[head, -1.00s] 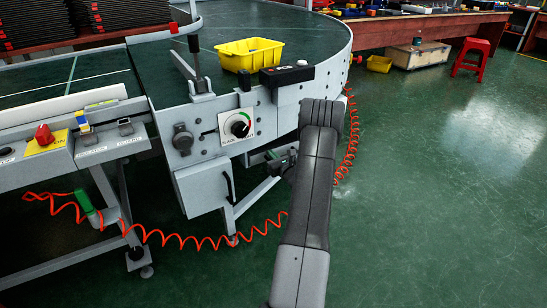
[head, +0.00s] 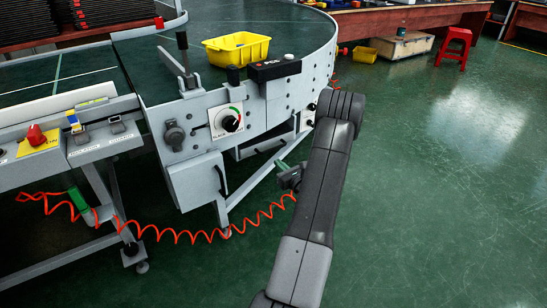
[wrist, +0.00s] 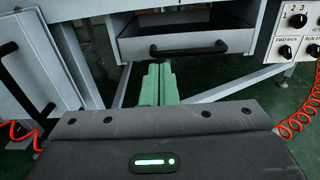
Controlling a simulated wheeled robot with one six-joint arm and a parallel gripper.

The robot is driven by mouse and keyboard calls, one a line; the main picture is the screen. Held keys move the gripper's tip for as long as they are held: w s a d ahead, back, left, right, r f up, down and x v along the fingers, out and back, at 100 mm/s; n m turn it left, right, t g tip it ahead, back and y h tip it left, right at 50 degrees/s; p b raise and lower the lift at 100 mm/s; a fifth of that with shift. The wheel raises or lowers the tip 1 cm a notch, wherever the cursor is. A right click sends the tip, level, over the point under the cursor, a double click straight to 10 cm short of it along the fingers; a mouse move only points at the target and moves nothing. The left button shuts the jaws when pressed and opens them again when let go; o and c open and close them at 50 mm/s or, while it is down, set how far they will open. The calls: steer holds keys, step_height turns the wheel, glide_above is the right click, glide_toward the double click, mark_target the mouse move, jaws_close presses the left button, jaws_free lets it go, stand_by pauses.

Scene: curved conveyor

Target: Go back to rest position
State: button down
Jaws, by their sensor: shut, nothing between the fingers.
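My gripper (wrist: 157,85) shows in the wrist view as two pale green fingers pressed together, with nothing between them. In the head view only a small green part of it (head: 281,165) shows beside my dark arm, low in front of the curved conveyor (head: 300,88). In the wrist view the fingers point toward a grey drawer (wrist: 186,43) with a black handle under the conveyor. A gap to the drawer seems to remain, but its size is hard to judge.
A yellow bin (head: 237,48) sits on the conveyor. A control panel with knobs (wrist: 303,32) is at the right in the wrist view. A coiled orange hose (head: 180,236) hangs low near the conveyor legs. A red stool (head: 454,46) stands far back. Green floor at right is clear.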

steer(key=shift+s+d, duration=0.2)
steer(key=shift+s, duration=0.1)
steer(key=shift+w, duration=0.1)
steer(key=b, duration=0.2)
glide_toward(262, 148)
steer(key=w+a+r, duration=0.2)
steer(key=w+a, duration=0.2)
steer(key=a, duration=0.1)
steer(key=shift+w+a+r, duration=0.2)
steer(key=shift+w+r, duration=0.1)
steer(key=shift+r, duration=0.1)
steer(key=shift+s, duration=0.1)
